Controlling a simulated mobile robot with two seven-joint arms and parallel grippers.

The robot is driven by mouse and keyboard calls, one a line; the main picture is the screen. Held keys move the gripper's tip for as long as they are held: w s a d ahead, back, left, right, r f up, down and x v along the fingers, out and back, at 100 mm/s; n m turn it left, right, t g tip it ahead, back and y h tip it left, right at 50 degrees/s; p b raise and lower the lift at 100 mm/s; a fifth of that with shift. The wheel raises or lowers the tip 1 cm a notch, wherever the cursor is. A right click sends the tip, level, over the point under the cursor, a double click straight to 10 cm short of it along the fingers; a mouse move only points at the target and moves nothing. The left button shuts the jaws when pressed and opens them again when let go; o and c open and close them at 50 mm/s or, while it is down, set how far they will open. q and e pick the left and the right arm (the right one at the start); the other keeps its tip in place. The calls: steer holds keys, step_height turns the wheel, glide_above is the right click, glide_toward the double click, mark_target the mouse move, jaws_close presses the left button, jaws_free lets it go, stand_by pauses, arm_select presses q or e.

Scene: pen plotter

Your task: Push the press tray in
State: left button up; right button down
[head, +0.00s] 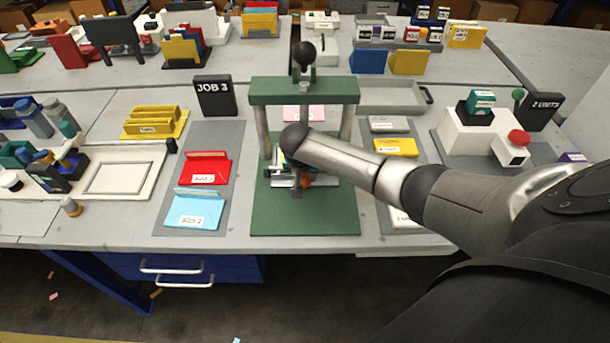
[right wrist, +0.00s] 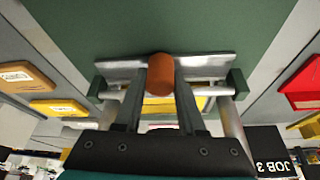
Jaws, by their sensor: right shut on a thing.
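The green press (head: 305,215) stands mid-table, with a crossbeam on two posts and a black-knobbed lever on top. The press tray (head: 281,181) shows as a silver edge low between the posts, largely hidden by my right arm. In the right wrist view, the tray's metal front plate (right wrist: 212,67) spans the space between two rails, with something yellow behind it. My right gripper (right wrist: 160,80) is shut on the orange knob (right wrist: 160,66) at the middle of this plate. The knob also shows in the head view (head: 306,181). My left gripper is not in view.
Red (head: 204,169) and light blue (head: 197,209) holders lie on a grey mat left of the press. A yellow block (head: 395,147) lies to its right, and a white box with a red button (head: 519,138) stands farther right. The green base's front is clear.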

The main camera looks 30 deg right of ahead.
steer(key=c, duration=0.5)
jaws_free()
steer(key=shift+w+d, duration=0.2)
steer(key=p+v, duration=0.4)
steer(key=v, duration=1.1)
steer(key=shift+s+p, duration=0.15)
steer(key=shift+p, duration=0.25)
steer(key=shift+a, duration=0.2)
